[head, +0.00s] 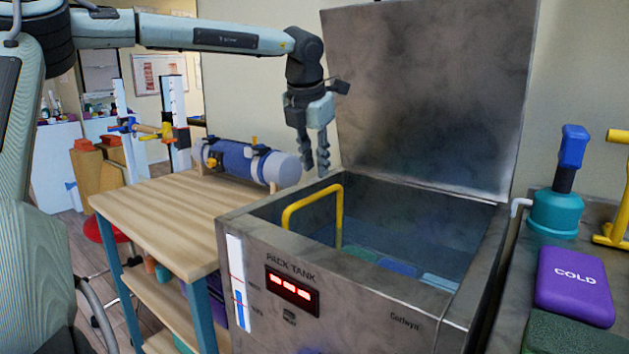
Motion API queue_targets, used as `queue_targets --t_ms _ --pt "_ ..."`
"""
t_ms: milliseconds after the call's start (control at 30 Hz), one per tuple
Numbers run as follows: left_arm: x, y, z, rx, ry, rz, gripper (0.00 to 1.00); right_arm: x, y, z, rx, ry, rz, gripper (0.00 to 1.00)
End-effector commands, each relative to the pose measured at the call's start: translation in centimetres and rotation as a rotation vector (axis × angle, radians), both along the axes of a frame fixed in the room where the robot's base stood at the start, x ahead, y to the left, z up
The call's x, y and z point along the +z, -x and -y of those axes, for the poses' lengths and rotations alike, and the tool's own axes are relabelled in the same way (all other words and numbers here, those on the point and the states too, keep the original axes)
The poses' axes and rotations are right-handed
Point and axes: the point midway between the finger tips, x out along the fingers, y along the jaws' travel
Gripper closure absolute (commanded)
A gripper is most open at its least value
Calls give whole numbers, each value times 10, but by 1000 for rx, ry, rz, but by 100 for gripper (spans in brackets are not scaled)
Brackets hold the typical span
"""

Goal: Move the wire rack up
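The open metal pack tank (360,300) stands in the middle, its lid (430,90) raised at the back. A yellow handle (313,197) rises from inside the tank at its left side, its top bar above the rim. I take it to be the wire rack's handle; the rack's wires cannot be made out. Several packs, green and blue (397,266), lie low in the tank. My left gripper (316,163) points down above the tank's back left part, above and apart from the handle. Its fingers look apart, with nothing between them. My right gripper is out of view.
On the right counter are a purple COLD pack (573,283), a teal pump-like object (556,210) and a yellow frame (612,235). The raised lid blocks the space behind.

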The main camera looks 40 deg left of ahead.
Motion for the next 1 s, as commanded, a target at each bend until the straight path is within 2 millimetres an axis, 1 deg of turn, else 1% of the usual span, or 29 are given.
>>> queue_targets --t_ms 167,267,500,600,767,1000 --pt "-4 -1 -1 0 1 -1 78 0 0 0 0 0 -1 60" --pt "-15 -5 -3 0 2 -3 78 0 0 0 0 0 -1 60" --pt "-50 -19 -12 1 1 -3 78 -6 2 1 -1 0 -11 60" --pt "-61 -24 -14 1 1 -1 78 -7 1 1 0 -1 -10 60" --pt "-70 -27 -17 1 1 0 78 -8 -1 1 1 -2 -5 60" --pt "-71 -28 -17 1 0 1 78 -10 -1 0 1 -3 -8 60"
